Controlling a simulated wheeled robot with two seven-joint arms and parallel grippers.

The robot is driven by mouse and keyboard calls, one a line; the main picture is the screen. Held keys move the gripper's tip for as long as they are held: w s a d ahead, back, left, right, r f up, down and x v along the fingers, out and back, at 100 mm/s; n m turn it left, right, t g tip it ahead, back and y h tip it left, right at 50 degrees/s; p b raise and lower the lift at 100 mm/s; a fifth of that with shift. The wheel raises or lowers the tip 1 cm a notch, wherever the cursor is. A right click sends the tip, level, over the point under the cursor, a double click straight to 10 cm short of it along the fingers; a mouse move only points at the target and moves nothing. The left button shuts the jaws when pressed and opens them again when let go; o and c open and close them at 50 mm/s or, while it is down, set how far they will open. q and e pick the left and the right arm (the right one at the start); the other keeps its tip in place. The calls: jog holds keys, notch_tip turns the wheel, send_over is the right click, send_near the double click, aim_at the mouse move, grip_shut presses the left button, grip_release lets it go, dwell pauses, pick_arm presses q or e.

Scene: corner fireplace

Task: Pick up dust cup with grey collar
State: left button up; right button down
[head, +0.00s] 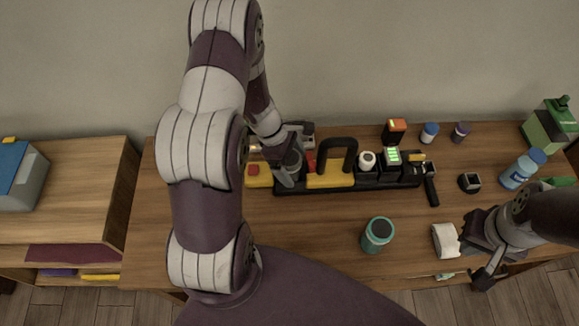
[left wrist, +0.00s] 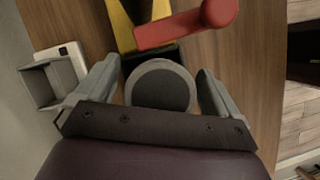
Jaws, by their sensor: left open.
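The dust cup with grey collar shows in the left wrist view as a dark round top inside a grey ring (left wrist: 160,88). My left gripper (left wrist: 155,90) is open, with one grey finger on each side of the cup; I cannot tell whether either finger touches it. In the head view my left gripper (head: 287,165) is at the left end of the black tray (head: 300,191), and it and my arm largely hide the cup.
A yellow tool with a black handle (head: 336,155) stands just right of the left gripper. A red part (left wrist: 190,25) lies close beyond the cup. A teal cup (head: 377,235) stands in front, a blue bottle (head: 521,171) at right. The table's front left is clear.

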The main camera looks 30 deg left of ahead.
pick_arm(q)
jog(key=c, duration=1.1)
jog(key=shift+r, duration=0.15)
